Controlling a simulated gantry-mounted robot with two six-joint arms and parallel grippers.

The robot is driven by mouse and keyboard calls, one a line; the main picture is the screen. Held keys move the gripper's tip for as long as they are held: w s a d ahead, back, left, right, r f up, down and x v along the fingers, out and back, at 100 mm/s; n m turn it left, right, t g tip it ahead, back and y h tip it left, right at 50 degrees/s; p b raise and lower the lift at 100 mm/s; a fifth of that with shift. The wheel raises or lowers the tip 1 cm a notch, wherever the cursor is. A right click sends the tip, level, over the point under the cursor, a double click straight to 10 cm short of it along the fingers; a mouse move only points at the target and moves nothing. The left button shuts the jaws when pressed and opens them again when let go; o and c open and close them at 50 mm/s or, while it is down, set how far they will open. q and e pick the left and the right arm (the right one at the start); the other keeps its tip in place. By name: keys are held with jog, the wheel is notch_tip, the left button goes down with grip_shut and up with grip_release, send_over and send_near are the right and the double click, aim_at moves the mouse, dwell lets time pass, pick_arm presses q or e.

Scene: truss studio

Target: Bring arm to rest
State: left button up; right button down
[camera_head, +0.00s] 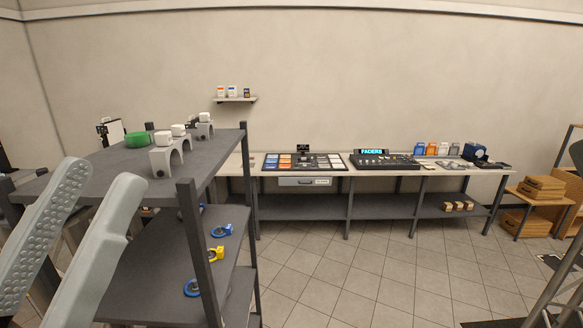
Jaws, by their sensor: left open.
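My left gripper (100,192) shows large at the lower left, its two pale grey fingers spread apart, with nothing between them. It is in front of the near end of a dark grey shelf rack (90,176) and looks closer to the camera than the rack. Whether it touches the rack cannot be told. My right gripper is not in view.
Grey arch-shaped clamps (167,158) and a green ring-like piece (137,139) sit on the rack top. Blue and yellow pieces (217,254) lie on its lower shelf. A long workbench (340,172) stands along the wall. The tiled floor (350,265) before it is clear.

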pick_arm(q)
jog(key=a+r+n+t+y+p, duration=0.1)
jog(key=a+r+n+y+p, duration=0.1)
jog(key=r+p, duration=0.4)
jog(key=a+r+n+t+y+p, duration=0.1)
jog(key=a+r+n+y+p, duration=0.1)
jog(key=r+y+p, duration=0.3)
notch_tip(320, 180, up, 4)
jog(key=shift+a+f+n+p, duration=0.25)
jog(key=shift+n+p, duration=0.25)
jog(key=shift+p, duration=0.25)
jog(key=shift+r, duration=0.1)
